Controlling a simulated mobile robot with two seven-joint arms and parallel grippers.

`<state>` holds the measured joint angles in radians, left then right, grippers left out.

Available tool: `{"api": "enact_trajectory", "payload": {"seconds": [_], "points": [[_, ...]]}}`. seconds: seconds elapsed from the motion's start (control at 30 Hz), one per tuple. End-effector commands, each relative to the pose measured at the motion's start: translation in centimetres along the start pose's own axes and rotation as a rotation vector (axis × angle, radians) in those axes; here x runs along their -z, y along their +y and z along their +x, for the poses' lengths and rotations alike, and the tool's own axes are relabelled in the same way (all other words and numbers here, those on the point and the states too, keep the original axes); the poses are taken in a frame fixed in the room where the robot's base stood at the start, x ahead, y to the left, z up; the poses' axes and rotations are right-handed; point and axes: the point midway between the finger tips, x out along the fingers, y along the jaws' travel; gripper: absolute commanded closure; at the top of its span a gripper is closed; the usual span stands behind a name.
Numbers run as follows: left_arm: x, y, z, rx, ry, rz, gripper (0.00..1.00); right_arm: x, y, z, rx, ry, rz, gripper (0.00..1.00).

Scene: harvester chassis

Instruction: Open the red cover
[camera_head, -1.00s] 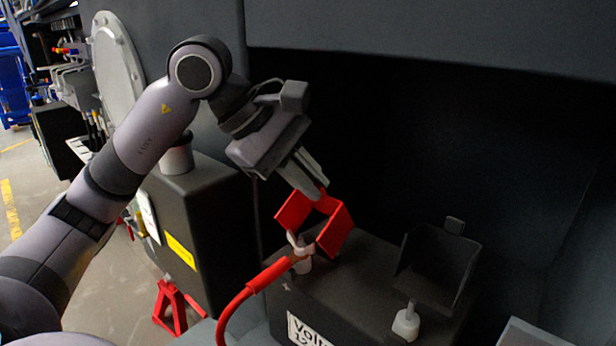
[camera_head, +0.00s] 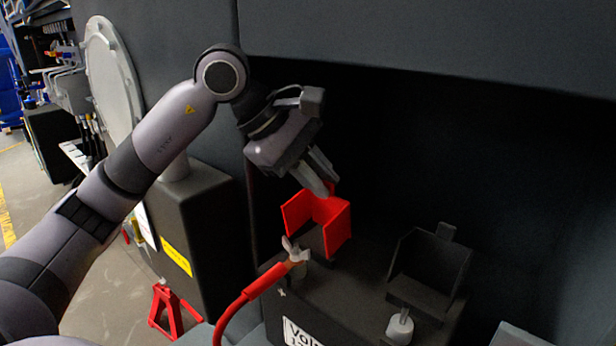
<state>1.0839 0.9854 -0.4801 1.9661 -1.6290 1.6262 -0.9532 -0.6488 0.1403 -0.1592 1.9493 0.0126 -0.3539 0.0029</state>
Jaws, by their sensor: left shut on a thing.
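The red cover (camera_head: 336,228) stands swung up on top of the dark battery box (camera_head: 318,286), behind a metal terminal clamp (camera_head: 295,251). The clamp and its post are exposed in front of it. My left gripper (camera_head: 325,186) comes down from the upper left and is shut on the top edge of the red cover. The fingertips hide part of that edge. My right gripper is not in view.
A red cable (camera_head: 250,292) runs from the clamp down to the left. A black open cover (camera_head: 432,262) with a bare post (camera_head: 400,327) stands to the right. A second dark box (camera_head: 196,225) and a red stand (camera_head: 170,310) are left.

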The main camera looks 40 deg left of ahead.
Motion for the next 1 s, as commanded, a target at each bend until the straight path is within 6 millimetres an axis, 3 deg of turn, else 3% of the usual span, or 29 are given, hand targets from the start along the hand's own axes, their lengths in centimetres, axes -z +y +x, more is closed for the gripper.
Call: {"api": "enact_trajectory", "payload": {"seconds": [0.1, 0.43, 0.47, 0.57, 1.0], "points": [[0.2, 1.3, 0.2, -0.021, 0.0, 0.003, 1.0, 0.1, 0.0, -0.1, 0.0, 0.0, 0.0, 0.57], [0.8, 2.6, 1.3, -0.025, 0.0, 0.005, 1.0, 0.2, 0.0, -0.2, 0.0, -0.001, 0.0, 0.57], [0.8, 2.6, 1.3, -0.025, 0.0, 0.005, 0.97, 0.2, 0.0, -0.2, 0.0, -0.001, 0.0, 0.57], [0.8, 2.5, 1.4, -0.021, 0.0, 0.004, 0.64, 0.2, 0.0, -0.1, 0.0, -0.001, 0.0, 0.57], [0.8, 2.2, 1.5, -0.011, 0.0, 0.001, 0.64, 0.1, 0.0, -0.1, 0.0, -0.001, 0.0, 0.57]]}}
